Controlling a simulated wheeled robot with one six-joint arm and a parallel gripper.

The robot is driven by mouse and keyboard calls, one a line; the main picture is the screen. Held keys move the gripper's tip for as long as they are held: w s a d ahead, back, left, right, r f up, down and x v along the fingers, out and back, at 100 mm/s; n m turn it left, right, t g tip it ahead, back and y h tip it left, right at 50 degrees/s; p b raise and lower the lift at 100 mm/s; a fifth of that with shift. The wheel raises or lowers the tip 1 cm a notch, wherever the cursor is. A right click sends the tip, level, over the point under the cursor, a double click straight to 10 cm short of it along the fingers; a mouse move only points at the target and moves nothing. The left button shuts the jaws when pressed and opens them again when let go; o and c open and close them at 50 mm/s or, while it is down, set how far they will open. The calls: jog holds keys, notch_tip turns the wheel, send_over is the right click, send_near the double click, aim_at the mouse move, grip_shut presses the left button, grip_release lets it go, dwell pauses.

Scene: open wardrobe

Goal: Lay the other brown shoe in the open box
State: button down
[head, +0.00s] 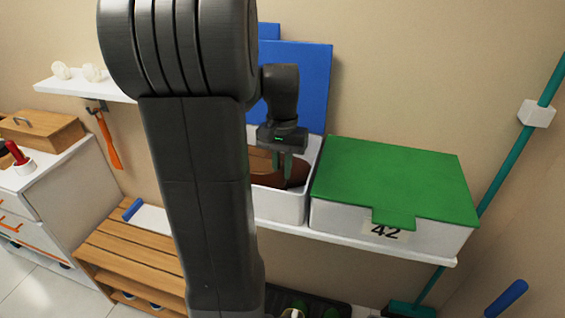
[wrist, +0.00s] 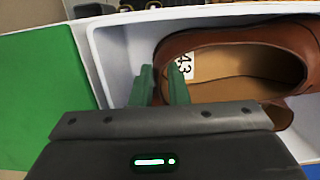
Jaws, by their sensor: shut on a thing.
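A brown shoe (wrist: 215,40) with a tan insole and a 43 label lies in the white open box, its heel end towards the left in the wrist view. Brown leather (head: 263,162) also shows inside the open box (head: 280,206) in the head view. My gripper (head: 281,165) reaches down into the box, and its green fingers (wrist: 162,88) are shut on the shoe's heel wall. More brown leather (wrist: 279,115) shows at the lower right of the wrist view; I cannot tell if it is a second shoe. My arm hides the box's left part in the head view.
A shut white box with a green lid (head: 395,180) and a 42 label stands right beside the open box on the white shelf (head: 400,250). A blue panel (head: 300,85) stands behind. A slatted wooden bench (head: 120,245) is lower left; a teal pole (head: 500,170) is at right.

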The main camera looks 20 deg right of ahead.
aim_at(282, 186)
jog(key=shift+f+b, duration=1.2)
jog(key=shift+f, duration=1.15)
jog(key=c, duration=0.9)
grip_release()
notch_tip(282, 186, up, 14)
jog(key=p, duration=1.2)
jog(key=shift+f, duration=0.1)
